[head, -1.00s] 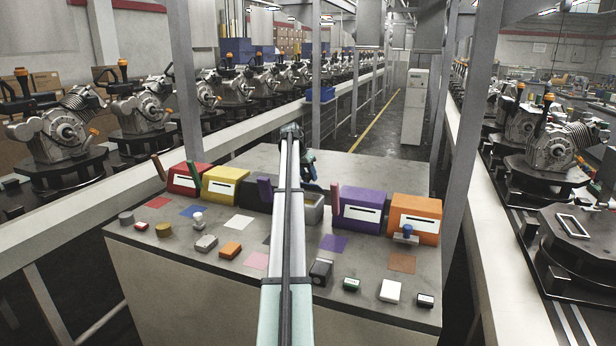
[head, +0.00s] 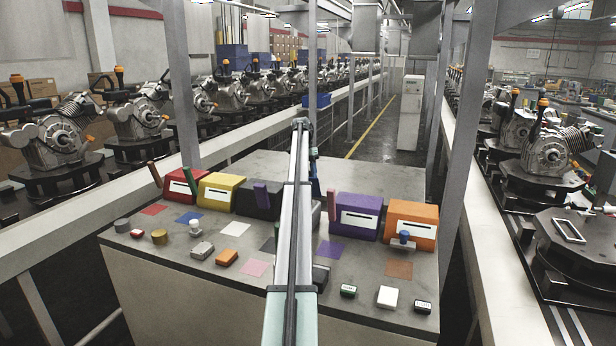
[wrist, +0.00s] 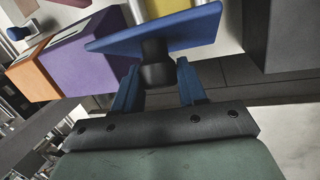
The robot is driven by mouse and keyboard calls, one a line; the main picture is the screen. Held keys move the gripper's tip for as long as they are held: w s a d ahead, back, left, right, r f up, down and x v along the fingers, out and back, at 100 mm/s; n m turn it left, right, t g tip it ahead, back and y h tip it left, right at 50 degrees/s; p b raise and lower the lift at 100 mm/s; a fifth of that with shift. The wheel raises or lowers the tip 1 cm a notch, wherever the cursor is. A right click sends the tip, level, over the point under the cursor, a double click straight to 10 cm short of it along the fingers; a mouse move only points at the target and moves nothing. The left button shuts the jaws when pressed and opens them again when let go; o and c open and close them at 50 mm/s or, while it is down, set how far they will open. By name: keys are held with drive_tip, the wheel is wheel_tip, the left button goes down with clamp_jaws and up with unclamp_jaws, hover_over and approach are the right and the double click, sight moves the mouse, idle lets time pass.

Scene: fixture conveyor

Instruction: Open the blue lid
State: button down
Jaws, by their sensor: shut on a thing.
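The blue lid (wrist: 165,32) is a flat blue plate with a black knob (wrist: 156,72) in the wrist view. My gripper (wrist: 157,80) is shut on the knob, with one blue finger on each side of it. The plate lies tilted beyond the fingers. In the head view my arm crosses the middle, and only a little dark blue (head: 315,180) of the gripper end shows at its right side. The container between the black and purple boxes is hidden behind my arm there, so I cannot tell how far the lid stands from it.
On the grey workbench (head: 180,275) stand a red (head: 180,184), a yellow (head: 216,189), a black (head: 258,200), a purple (head: 345,205) and an orange box (head: 410,213). Small stamps, blocks and coloured squares lie in front. A post (head: 462,140) rises at the bench's right. Engine conveyors flank both sides.

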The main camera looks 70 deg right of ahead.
idle(0.3)
drive_tip(key=c, duration=0.7)
unclamp_jaws()
drive_tip(key=shift+a, duration=0.1)
drive_tip(key=shift+s+a+f+h, duration=0.1)
drive_tip(key=shift+a+f+h, duration=0.05)
drive_tip(key=shift+a+h, duration=1.1)
drive_tip(key=a+h, duration=0.2)
drive_tip(key=h, duration=0.1)
drive_tip(key=shift+a+f+m, duration=0.25)
drive_tip(key=shift+a+m, duration=0.15)
drive_tip(key=w+v, duration=0.1)
drive_tip(key=v, duration=1.2)
drive_tip(key=w+a+f+n+t+h, duration=0.1)
drive_tip(key=w+a+f+n, duration=0.2)
drive_tip(key=w+a, duration=0.3)
drive_tip(key=w+a+f+n+t+h, duration=0.1)
drive_tip(key=w+a+f, duration=0.4)
drive_tip(key=w, duration=0.6)
drive_tip(key=shift+a+f+n, duration=0.3)
drive_tip(key=shift+a+n, duration=0.55)
drive_tip(key=shift+n, duration=0.05)
